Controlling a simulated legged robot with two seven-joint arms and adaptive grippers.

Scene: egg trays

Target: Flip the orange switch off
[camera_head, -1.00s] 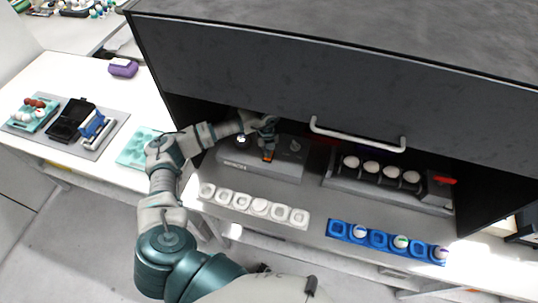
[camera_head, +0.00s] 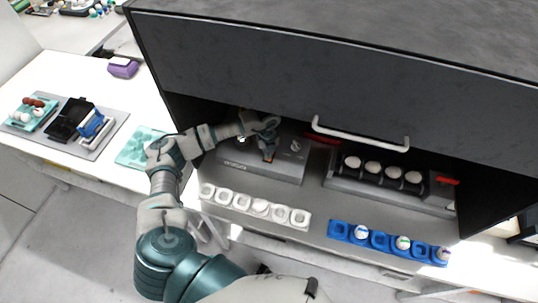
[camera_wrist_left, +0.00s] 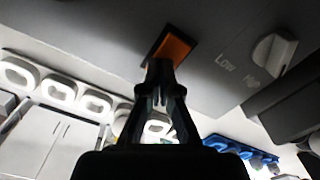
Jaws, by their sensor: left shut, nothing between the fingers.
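The orange switch (camera_wrist_left: 172,48) is set in the grey face of a box-shaped device (camera_head: 262,168) inside the dark cabinet. In the left wrist view it has a dark frame, and my left gripper (camera_wrist_left: 160,72) is right in front of it with its fingers together. In the head view my left gripper (camera_head: 268,157) reaches down onto the device and hides most of the switch. Whether the fingertips touch the switch I cannot tell. A white knob (camera_wrist_left: 272,52) with Low and High marks is beside the switch. My right gripper is not in view.
A white tray (camera_head: 253,217) and a blue tray (camera_head: 379,252) with some eggs lie in front of the device. A roller unit (camera_head: 345,187) with several eggs and a red switch (camera_head: 447,180) is to the right. The raised cabinet door has a white handle (camera_head: 362,141).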

